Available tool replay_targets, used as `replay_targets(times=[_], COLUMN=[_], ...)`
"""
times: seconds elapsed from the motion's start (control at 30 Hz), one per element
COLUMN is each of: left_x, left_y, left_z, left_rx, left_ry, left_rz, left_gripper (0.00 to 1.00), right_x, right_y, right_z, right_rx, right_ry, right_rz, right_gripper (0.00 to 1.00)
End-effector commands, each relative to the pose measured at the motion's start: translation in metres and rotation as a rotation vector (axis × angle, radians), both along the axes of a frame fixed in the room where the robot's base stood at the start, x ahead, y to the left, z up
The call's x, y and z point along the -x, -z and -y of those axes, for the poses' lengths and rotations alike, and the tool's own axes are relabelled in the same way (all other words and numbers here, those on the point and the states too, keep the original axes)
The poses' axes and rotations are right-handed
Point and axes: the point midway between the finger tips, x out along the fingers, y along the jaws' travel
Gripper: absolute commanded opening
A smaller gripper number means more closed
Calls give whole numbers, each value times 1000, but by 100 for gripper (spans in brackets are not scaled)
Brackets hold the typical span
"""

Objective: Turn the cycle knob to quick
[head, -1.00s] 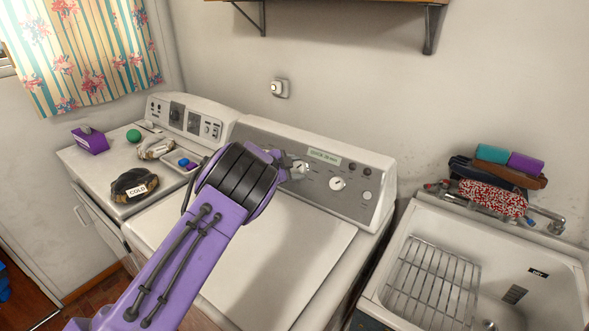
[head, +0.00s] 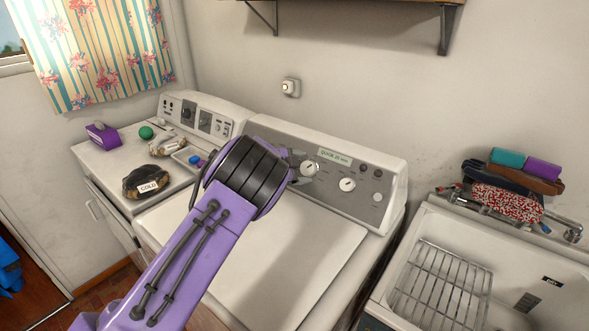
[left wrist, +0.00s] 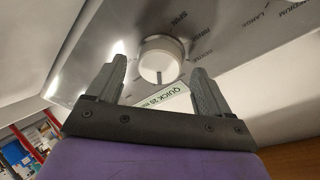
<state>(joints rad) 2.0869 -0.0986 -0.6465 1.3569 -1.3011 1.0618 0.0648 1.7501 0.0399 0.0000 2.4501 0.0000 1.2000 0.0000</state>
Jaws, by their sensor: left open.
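The washer's control panel (head: 327,180) carries a round white cycle knob (head: 309,168) left of a second white knob (head: 347,184). My left gripper (head: 297,167) is at the cycle knob, partly hidden behind my own purple wrist. In the left wrist view the open fingers (left wrist: 160,75) stand either side of the cycle knob (left wrist: 163,58), with gaps showing on both sides. My right gripper is out of view.
A dryer-like machine (head: 207,120) stands left, with a purple box (head: 102,135), a green ball (head: 146,132) and a dark bundle marked COLD (head: 146,181) on top. A sink (head: 515,255) with a wire rack (head: 440,285) is right. A shelf bracket (head: 449,30) hangs above.

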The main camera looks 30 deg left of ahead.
Motion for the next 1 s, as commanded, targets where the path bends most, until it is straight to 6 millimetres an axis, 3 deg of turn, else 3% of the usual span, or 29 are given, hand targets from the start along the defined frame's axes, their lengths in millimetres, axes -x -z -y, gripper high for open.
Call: replay_targets(times=[0.2, 0.4, 1.0], left_x=[45, 71, 75], left_y=[-22, -36, -42], left_z=[-15, -23, -24], left_rx=[-1, 0, -1], left_ry=[-2, 1, 0], left_rz=[2, -1, -1], left_gripper=[80, 80, 80], right_x=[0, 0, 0], right_y=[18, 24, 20], right_z=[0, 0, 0], right_rx=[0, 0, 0], right_ry=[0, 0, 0], right_rz=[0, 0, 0], right_gripper=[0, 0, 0])
